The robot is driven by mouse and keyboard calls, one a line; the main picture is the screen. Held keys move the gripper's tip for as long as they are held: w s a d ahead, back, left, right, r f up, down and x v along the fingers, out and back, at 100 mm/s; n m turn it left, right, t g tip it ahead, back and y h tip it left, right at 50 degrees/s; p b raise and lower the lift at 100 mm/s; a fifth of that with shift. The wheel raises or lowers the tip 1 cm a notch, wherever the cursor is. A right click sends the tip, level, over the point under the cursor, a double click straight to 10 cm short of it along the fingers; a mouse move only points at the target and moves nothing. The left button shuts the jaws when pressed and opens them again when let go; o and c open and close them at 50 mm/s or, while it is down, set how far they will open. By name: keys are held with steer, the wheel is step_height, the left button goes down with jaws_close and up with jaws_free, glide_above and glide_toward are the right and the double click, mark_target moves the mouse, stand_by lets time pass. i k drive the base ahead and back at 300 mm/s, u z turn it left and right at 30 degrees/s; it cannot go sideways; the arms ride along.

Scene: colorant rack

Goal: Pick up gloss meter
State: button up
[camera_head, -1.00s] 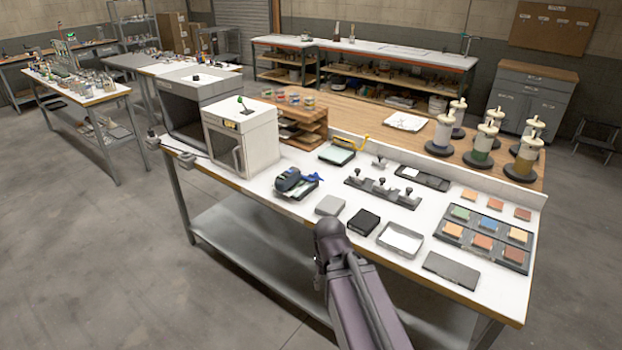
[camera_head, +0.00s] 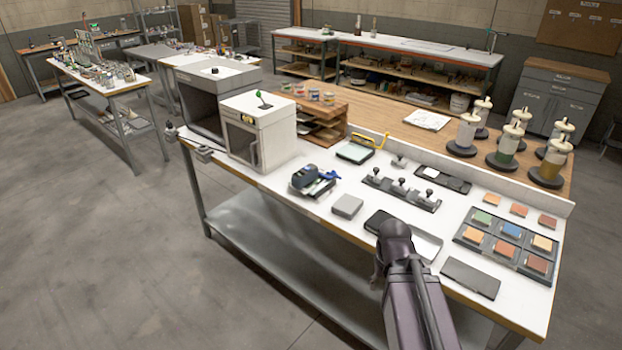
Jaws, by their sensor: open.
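I cannot tell for certain which thing is the gloss meter. A dark handheld device with blue parts (camera_head: 307,178) lies on pale sheets on the white-topped bench. A grey block (camera_head: 347,206) sits to its right. A black box (camera_head: 376,219) is farther right and partly hidden by my arm. My arm rises from the bottom of the head view, its rounded joint over the bench's front edge. My gripper's fingers do not show in this view.
The white bench (camera_head: 290,207) also holds a white cabinet (camera_head: 262,135) at left, a row of knobbed pieces (camera_head: 401,192), a colour-sample tray (camera_head: 506,243) and a dark flat plate (camera_head: 470,278). Pump dispensers (camera_head: 507,147) stand at the back right. Open floor lies in front.

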mark_target(301, 178)
steer(key=u, duration=0.05)
steer(key=i, duration=1)
steer(key=z, duration=0.05)
